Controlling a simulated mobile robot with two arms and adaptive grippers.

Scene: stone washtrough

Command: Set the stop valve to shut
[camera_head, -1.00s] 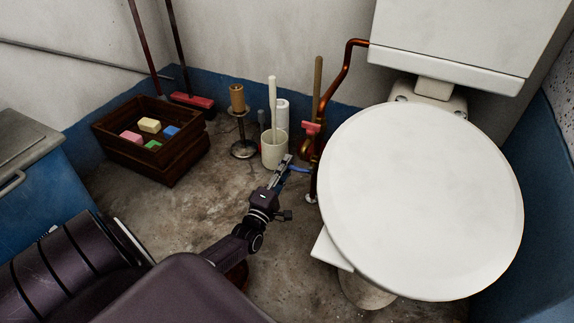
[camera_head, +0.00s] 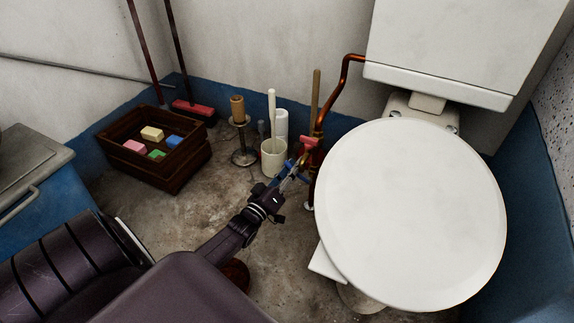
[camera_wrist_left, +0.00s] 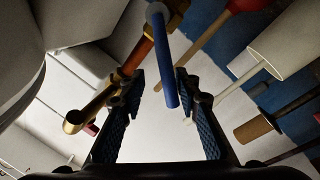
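The stop valve sits low on the copper pipe beside the toilet. Its blue lever (camera_head: 281,169) shows partly behind my left gripper (camera_head: 290,174) in the head view. In the left wrist view the blue lever (camera_wrist_left: 165,65) reaches down between the fingers of the left gripper (camera_wrist_left: 158,92), with gaps on both sides. The fingers are open and apart from the lever. Brass fittings (camera_wrist_left: 90,110) of the valve and pipe show left of the lever. The valve body is mostly hidden in the head view. My right gripper is not in view.
The toilet lid (camera_head: 412,215) is close on the right. A white pot with a brush (camera_head: 274,157), a paper roll stand (camera_head: 243,157) and a wooden crate (camera_head: 165,178) stand to the left. A pinkish-red piece (camera_head: 309,143) is by the pipe. Floor (camera_head: 195,205) is free before the crate.

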